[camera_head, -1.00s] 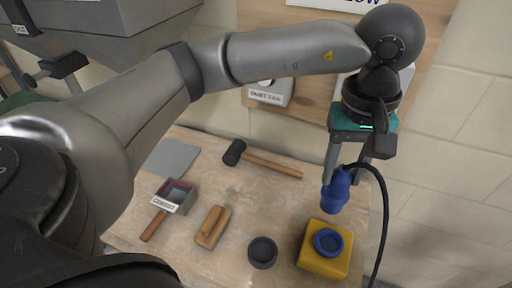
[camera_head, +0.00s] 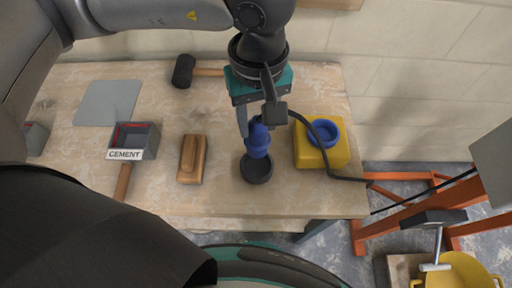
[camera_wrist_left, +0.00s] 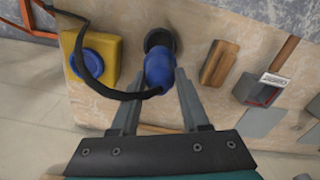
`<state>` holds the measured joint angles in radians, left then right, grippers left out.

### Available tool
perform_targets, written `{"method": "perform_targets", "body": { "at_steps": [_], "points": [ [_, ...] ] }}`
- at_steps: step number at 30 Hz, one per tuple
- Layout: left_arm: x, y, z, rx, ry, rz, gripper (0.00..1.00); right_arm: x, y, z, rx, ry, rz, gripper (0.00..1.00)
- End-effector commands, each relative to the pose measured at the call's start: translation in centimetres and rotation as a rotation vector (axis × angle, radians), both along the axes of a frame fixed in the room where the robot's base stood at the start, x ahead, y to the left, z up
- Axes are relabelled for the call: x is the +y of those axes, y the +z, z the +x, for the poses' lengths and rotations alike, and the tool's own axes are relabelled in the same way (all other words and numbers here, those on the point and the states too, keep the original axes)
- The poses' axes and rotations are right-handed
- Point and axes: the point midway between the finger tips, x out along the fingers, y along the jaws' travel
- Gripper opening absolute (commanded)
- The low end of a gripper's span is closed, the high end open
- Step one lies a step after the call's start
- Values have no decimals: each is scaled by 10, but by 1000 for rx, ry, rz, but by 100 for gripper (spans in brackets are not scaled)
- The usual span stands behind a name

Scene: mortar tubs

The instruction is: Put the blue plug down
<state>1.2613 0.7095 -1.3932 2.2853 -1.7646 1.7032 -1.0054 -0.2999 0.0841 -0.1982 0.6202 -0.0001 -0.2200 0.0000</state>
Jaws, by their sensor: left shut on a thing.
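The blue plug (camera_head: 258,140) is held in my left gripper (camera_head: 257,122), which is shut on it and points down. The plug's lower end is at or just above a round dark cup (camera_head: 256,169) on the workbench; I cannot tell whether it touches. In the left wrist view the plug (camera_wrist_left: 160,70) sits between the two fingers (camera_wrist_left: 160,92), with the dark cup (camera_wrist_left: 160,38) beyond it. A black cable runs from the plug to the right. A yellow box with a blue socket (camera_head: 323,155) stands right of the cup. My right gripper is not in view.
On the workbench (camera_head: 220,205) lie a wooden float (camera_head: 192,158), a scoop labelled CEMENT (camera_head: 133,141), a grey plate (camera_head: 107,103) and a mallet (camera_head: 184,71). Orange frames (camera_head: 405,215) and a yellow tub (camera_head: 458,273) are at lower right.

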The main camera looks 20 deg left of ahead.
Motion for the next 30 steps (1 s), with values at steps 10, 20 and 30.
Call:
{"method": "perform_targets", "body": {
  "at_steps": [10,20,30],
  "points": [
    [0,-56,1,0,1,0,0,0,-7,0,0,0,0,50],
    [0,-98,0,1,1,1,0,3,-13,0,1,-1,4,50],
    [0,-100,0,-1,0,0,0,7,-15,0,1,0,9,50]
  ]
}}
